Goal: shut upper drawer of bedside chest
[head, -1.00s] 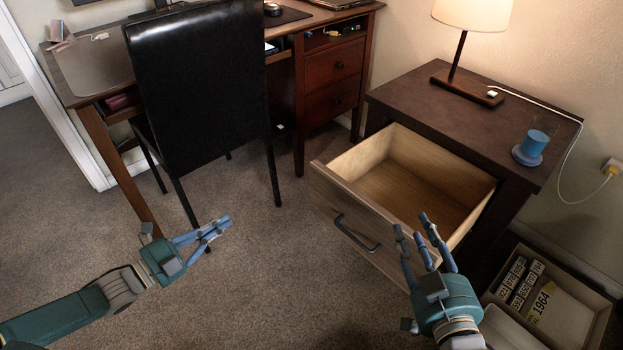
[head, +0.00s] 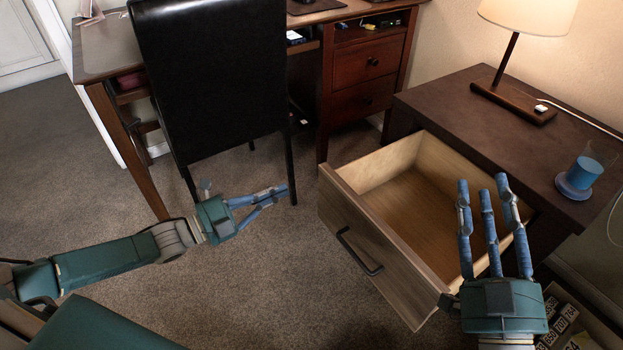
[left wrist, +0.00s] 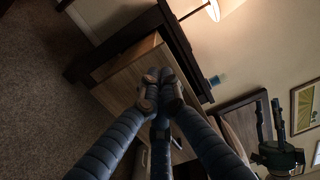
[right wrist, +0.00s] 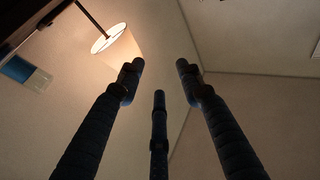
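The dark bedside chest (head: 470,105) stands at the right in the head view. Its upper drawer (head: 385,238) is pulled well out and looks empty, with pale wooden sides and a dark bar handle (head: 357,252) on the front. My left gripper (head: 284,190) is left of the drawer front, apart from it, its fingers drawn together with nothing between them. The drawer front also shows behind the fingers in the left wrist view (left wrist: 126,82). My right gripper (head: 484,187) has its fingers spread and empty. It overlaps the drawer's right side in the picture; contact cannot be told.
A lamp (head: 512,88) and a blue cup (head: 585,172) stand on the chest top. A box with numbered items (head: 568,322) sits on the floor at lower right. A black chair (head: 210,80) and a desk (head: 365,70) are behind.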

